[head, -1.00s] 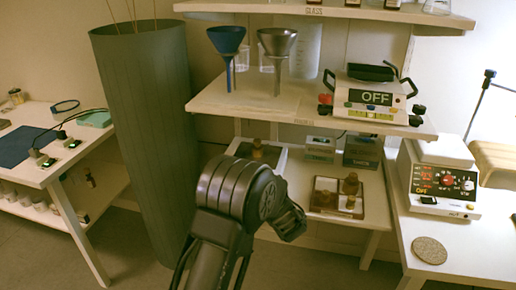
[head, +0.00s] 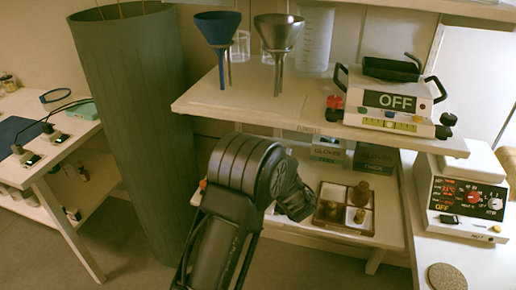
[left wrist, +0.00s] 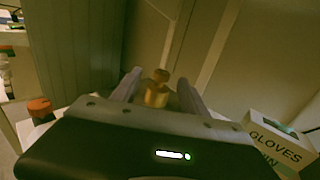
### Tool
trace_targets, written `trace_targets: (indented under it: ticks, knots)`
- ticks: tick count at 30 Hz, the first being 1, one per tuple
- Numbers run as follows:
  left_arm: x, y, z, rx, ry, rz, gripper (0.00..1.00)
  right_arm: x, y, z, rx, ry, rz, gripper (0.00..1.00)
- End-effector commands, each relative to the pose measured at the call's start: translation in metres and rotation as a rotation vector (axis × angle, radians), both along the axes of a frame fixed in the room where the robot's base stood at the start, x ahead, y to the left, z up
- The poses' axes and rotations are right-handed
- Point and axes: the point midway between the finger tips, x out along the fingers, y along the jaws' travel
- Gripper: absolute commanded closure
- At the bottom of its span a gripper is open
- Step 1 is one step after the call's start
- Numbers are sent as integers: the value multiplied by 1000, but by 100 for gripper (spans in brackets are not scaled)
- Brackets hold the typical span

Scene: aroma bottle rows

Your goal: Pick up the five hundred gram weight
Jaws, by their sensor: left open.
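A brass weight (left wrist: 157,93) with a round knob stands upright between the fingers of my left gripper (left wrist: 158,77) in the left wrist view. The fingers are open on either side of it; I cannot tell if they touch it. In the head view my left arm hides this gripper and that weight. Several other brass weights, including a large one (head: 362,194), stand in a brown-edged tray (head: 374,226) on the lower shelf, right of my arm. No mass marking is readable. My right gripper is not in view.
A gloves box (left wrist: 280,143) stands right of my left gripper, and an orange-topped item (left wrist: 39,108) is left of it. The upper shelf (head: 232,105) holds funnels and a hot plate (head: 391,97). A tall grey bin (head: 135,130) stands left of my arm.

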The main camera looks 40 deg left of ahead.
Motion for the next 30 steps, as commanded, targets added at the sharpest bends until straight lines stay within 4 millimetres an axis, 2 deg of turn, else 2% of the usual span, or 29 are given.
trace_targets:
  ticks: [10,21,30]
  knots:
    - [13,20,0,1,-1,1,48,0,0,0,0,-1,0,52]
    - [16,24,0,0,0,1,48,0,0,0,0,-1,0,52]
    - [39,57,1,1,-1,2,48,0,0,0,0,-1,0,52]
